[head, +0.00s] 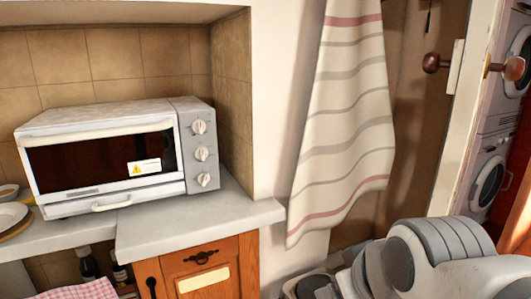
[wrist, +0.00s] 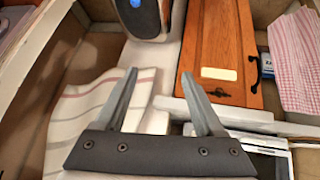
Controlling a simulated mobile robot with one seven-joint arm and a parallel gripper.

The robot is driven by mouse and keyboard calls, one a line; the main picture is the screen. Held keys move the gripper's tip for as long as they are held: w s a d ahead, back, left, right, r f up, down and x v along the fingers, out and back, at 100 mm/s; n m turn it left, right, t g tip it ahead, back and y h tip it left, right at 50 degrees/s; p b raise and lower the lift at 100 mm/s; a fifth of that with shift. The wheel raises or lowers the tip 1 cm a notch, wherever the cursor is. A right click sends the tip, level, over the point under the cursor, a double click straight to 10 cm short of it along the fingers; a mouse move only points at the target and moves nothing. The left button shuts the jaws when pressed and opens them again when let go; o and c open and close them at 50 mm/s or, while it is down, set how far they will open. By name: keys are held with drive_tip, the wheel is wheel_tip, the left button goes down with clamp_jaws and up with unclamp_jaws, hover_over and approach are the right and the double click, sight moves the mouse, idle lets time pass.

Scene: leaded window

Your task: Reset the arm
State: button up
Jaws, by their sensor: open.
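My gripper (wrist: 157,92) shows in the wrist view with its two grey fingers spread apart and nothing between them. The wrist view looks upside down compared with the head view. Beyond the fingers are a striped cloth (wrist: 95,98) and a wooden cabinet door (wrist: 222,55). In the head view, part of my arm fills the lower right corner, and the gripper is out of that picture.
A white toaster oven (head: 110,155) stands on the grey counter (head: 230,210), above a wooden cabinet (head: 190,265). A striped curtain (head: 345,120) hangs by the wall. A door with round knobs (head: 460,110) is at right, with stacked washing machines (head: 488,185) behind it.

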drive_tip(key=s+d+m+g+p, duration=0.2)
drive_tip(key=s+m+p, duration=0.1)
drive_tip(key=s+m, duration=0.15)
wheel_tip(320, 180, up, 21)
drive_tip(key=p, duration=2)
drive_tip(key=shift+s+n+h, duration=0.15)
drive_tip(key=shift+n+h, duration=0.15)
drive_tip(key=shift+n, duration=0.15)
